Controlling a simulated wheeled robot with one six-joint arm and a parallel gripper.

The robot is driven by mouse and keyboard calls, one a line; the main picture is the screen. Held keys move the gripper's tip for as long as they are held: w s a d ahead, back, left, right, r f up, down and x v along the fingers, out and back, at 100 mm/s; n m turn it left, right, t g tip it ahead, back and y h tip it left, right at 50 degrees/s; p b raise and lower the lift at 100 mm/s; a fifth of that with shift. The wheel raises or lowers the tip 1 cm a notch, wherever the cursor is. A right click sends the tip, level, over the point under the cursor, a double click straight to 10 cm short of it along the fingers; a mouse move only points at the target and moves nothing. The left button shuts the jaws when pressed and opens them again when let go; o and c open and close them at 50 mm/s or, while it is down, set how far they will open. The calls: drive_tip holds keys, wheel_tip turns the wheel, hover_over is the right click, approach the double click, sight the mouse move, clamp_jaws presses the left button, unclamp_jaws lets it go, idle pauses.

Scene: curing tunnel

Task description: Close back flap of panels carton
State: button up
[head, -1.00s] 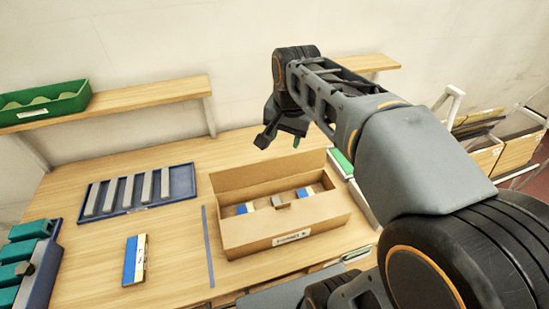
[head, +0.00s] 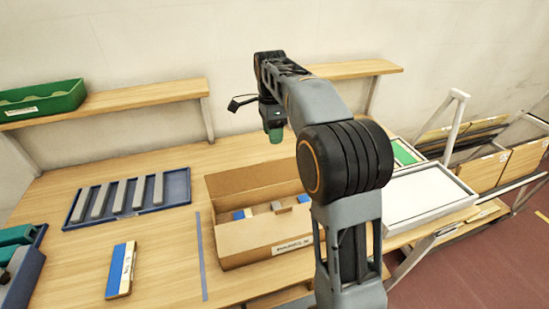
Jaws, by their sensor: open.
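The open cardboard panels carton (head: 262,238) stands on the wooden bench, with a white label on its front. Its back flap (head: 250,180) stands up along the far side, and several blue, white and grey panels (head: 262,209) lie inside. My gripper (head: 275,138) is beyond and above the back flap, pointing down, with greenish fingertips. It is open and looks empty. My arm hides the carton's right end.
A blue tray (head: 70,222) with grey bars lies left of the carton. A blue-and-white panel (head: 121,270) lies in front of it. A shelf (head: 110,102) with a green bin (head: 40,101) is behind. A white tray (head: 432,196) is at right.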

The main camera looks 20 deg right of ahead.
sight(270, 171)
drive_tip(key=f, duration=0.5)
drive_tip(key=s+f, duration=0.1)
drive_tip(key=f, duration=0.2)
drive_tip(key=shift+f, duration=0.15)
drive_tip(key=shift+c, duration=0.4)
